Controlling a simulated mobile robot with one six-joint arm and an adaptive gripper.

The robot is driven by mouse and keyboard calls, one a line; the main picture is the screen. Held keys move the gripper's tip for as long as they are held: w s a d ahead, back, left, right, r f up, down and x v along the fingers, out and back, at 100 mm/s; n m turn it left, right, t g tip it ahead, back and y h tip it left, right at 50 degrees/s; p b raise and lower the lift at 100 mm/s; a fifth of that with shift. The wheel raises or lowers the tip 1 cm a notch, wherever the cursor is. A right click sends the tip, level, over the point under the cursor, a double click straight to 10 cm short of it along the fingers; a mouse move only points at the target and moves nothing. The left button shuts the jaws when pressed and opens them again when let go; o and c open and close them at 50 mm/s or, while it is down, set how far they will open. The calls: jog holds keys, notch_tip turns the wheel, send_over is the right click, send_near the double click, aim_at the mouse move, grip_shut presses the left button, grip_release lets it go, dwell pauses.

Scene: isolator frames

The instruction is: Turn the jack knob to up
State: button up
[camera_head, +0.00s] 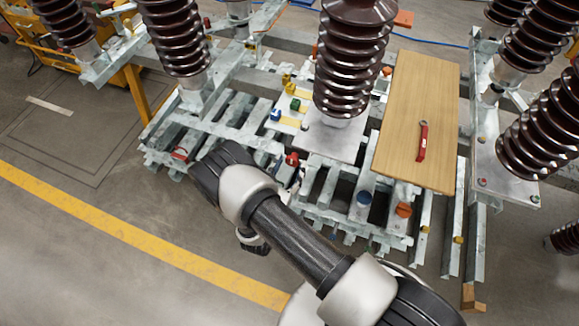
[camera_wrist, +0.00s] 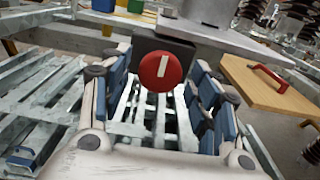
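The jack knob (camera_wrist: 160,71) is a round red disc with a white bar mark, on the front of a dark block (camera_wrist: 164,45) in the wrist view. The mark stands almost upright in that picture. In the head view the red knob (camera_head: 292,159) shows just right of my wrist. My gripper (camera_wrist: 157,74) is open, with one blue-padded finger to the left of the knob and one to the right. I see gaps on both sides and no contact. In the head view my arm hides most of the gripper.
A wooden board (camera_head: 420,110) with a red handle (camera_head: 422,141) lies to the right. A brown ribbed insulator (camera_head: 352,70) rises behind the knob from a metal plate (camera_head: 325,140). Grey slatted metal frames (camera_head: 215,125) surround it. Open floor lies at the lower left.

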jog(key=c, duration=0.9)
